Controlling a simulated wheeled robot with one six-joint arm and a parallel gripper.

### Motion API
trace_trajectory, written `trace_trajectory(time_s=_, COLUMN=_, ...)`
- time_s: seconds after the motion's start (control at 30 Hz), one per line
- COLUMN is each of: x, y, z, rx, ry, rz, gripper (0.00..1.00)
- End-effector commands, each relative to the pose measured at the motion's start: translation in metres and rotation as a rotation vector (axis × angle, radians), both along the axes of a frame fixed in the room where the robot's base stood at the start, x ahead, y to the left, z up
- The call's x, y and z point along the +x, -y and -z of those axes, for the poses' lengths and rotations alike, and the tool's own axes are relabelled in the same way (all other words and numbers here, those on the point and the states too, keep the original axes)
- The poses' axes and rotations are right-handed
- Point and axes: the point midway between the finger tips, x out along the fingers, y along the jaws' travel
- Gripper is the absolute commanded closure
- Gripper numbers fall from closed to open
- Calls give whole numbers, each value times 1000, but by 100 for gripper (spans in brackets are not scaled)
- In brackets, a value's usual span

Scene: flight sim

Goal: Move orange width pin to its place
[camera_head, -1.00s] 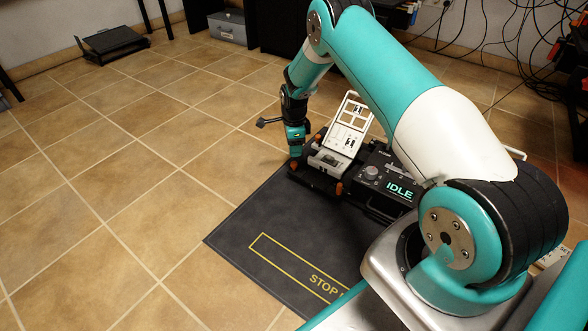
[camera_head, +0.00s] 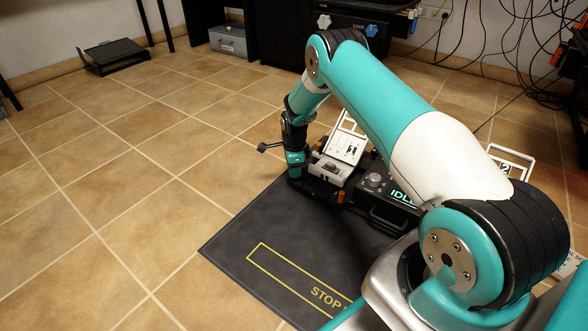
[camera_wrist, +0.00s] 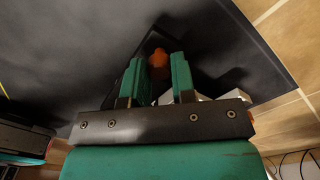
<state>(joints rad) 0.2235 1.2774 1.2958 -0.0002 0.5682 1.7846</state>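In the wrist view, the orange pin (camera_wrist: 158,59) shows beyond and between the two green fingers of my gripper (camera_wrist: 160,68). The fingers are apart, with gaps beside the pin; I cannot tell if either touches it. In the head view my gripper (camera_head: 295,172) points down at the left corner of the black device (camera_head: 376,199), and the pin there is hidden behind it. Another orange pin (camera_head: 341,197) stands at the device's front edge.
The device carries a tilted white panel (camera_head: 345,146), a grey knob (camera_head: 374,180) and a partly covered display. A dark mat (camera_head: 240,240) with yellow marking lies in front. Tiled floor to the left is clear. A white frame (camera_head: 512,160) stands at the right.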

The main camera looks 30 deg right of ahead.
Motion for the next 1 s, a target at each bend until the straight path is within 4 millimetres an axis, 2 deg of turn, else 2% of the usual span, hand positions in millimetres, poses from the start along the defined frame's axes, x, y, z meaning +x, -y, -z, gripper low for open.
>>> trace_trajectory(time_s=0.17, x=0, y=0, z=-2, rx=0, ry=0, rz=0, gripper=100)
trace_trajectory(time_s=0.47, x=0, y=0, z=-30, rx=0, ry=-1, rz=0, gripper=100)
trace_trajectory(time_s=0.77, x=1, y=0, z=-30, rx=0, ry=3, rz=0, gripper=100)
trace_trajectory(time_s=0.8, x=2, y=0, z=-31, rx=0, ry=3, rz=-1, gripper=71)
trace_trajectory(time_s=0.9, x=1, y=0, z=-30, rx=0, ry=3, rz=-1, gripper=50)
trace_trajectory(time_s=1.0, x=1, y=0, z=-30, rx=-1, ry=2, rz=-1, gripper=50)
